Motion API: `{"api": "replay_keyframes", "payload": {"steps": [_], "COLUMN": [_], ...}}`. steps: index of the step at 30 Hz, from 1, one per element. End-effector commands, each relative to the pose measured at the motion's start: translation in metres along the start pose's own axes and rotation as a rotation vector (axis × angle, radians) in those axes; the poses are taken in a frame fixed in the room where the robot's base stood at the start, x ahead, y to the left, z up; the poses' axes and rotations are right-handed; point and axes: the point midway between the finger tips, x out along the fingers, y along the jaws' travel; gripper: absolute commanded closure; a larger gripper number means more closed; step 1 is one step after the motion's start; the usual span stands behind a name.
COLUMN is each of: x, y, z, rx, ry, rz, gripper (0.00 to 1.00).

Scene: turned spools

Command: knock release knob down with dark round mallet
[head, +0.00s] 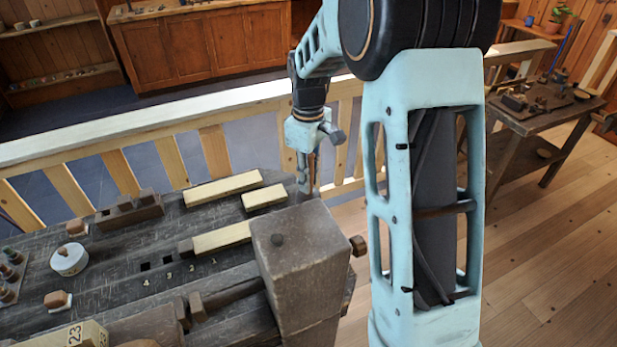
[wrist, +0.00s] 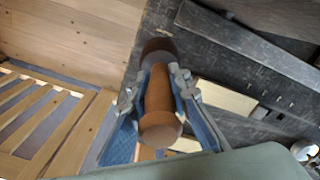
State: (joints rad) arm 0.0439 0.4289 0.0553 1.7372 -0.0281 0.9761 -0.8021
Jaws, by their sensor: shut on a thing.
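My gripper (head: 307,155) is shut on the dark round mallet and holds it above the far right end of the workbench. In the wrist view my gripper's fingers (wrist: 160,95) close on both sides of the mallet's brown handle (wrist: 160,92). Its dark round head (wrist: 158,47) shows beyond the fingers. In the head view the mallet is small and partly hidden by the fingers.
The big block (head: 305,275) stands at the bench's right end, with a brown round knob (head: 357,245) on its side. Pale boards (head: 222,189) lie on the workbench (head: 110,255) beside my gripper. A wooden railing (head: 240,105) runs behind.

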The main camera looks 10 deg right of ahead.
Motion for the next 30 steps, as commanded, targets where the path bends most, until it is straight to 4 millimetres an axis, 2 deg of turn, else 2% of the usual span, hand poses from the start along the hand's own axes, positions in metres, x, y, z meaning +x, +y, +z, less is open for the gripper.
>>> {"api": "replay_keyframes", "payload": {"steps": [6, 16, 30], "x": [0.004, 0.038, 0.036], "y": [0.0, 0.0, 0.0], "z": [0.0, 0.0, 0.0], "rx": [0.0, 0.0, 0.0], "ry": [0.0, 0.0, 0.001], "rz": [0.0, 0.0, 0.001], "gripper": [1.0, 1.0, 1.0]}}
